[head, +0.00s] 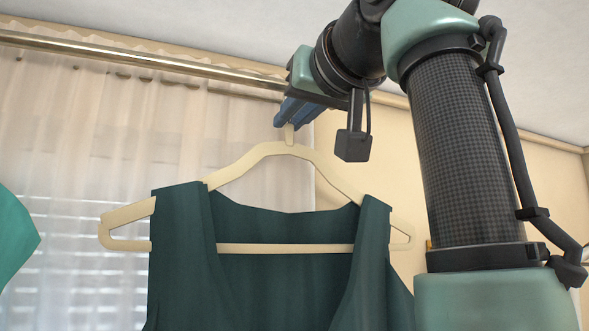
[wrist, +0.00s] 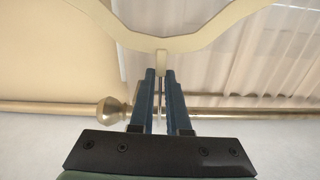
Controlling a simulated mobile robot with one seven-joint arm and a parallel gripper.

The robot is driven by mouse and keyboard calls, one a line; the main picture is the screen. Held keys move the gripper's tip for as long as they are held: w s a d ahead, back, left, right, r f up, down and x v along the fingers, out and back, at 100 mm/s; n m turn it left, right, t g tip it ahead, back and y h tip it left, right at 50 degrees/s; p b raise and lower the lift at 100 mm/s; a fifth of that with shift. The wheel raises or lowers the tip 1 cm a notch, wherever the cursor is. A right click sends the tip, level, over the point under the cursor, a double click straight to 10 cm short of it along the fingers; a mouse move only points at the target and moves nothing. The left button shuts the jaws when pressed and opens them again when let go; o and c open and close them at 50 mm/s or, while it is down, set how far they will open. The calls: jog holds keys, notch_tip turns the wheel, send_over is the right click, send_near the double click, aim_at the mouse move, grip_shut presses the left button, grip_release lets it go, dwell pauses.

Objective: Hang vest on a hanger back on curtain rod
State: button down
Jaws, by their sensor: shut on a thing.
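The dark green vest (head: 270,280) hangs upright on a cream hanger (head: 280,150) in the head view. My gripper (head: 288,122) is shut on the hanger's neck, just above its shoulders. In the wrist view the hanger (wrist: 162,42) shows at the top, its neck between the tips of my gripper's blue fingers (wrist: 161,72). The brass curtain rod (head: 150,60) runs along the top left of the head view, and my gripper covers its right end. In the wrist view the rod (wrist: 240,113) crosses behind the fingers. The hanger's hook is hidden, so its contact with the rod cannot be told.
A round finial (wrist: 114,110) ends the rod left of the fingers in the wrist view. Sheer curtains (head: 110,130) hang below the rod, over window blinds. A teal item (head: 15,238) shows at the left edge. The beige wall at right is bare.

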jog(key=c, duration=1)
grip_release()
jog(key=shift+s+r, duration=0.1)
jog(key=shift+s, duration=0.05)
jog(key=shift+o, duration=0.9)
